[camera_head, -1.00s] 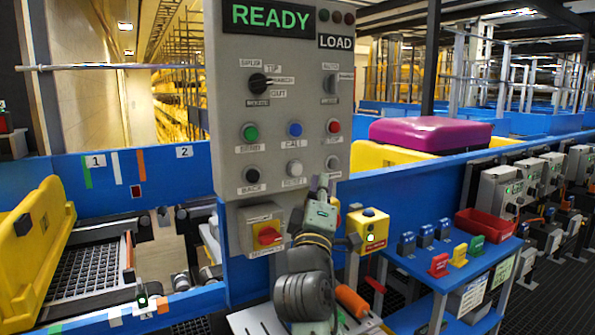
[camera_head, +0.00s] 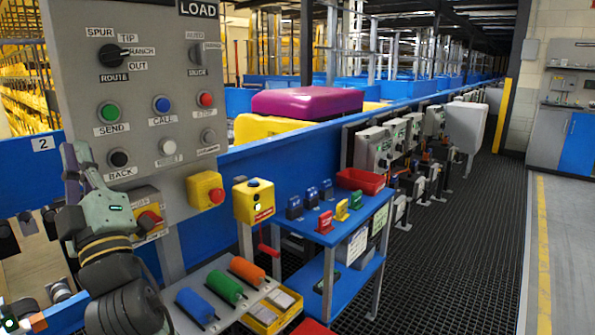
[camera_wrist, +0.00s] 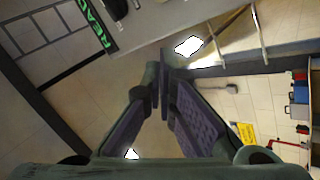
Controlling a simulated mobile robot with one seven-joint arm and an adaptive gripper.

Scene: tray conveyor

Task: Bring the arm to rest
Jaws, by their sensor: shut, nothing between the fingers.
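My gripper (camera_head: 77,155) is at the lower left of the head view, raised with its fingers pointing up in front of the grey control panel (camera_head: 190,120). The fingers are shut and empty. In the wrist view my gripper (camera_wrist: 160,72) shows its two dark fingers meeting at the tips with nothing between them. I cannot tell in the head view whether the fingers touch the panel. Part of the red switch (camera_head: 150,220) box is hidden behind my gripper.
A yellow button box (camera_head: 253,202) and a blue shelf (camera_head: 335,232) stand right of the panel. Green and orange cylinders (camera_head: 225,288) lie on a low shelf in front. A conveyor with a purple load (camera_head: 305,102) runs behind. The dark grated floor (camera_head: 450,260) at right is clear.

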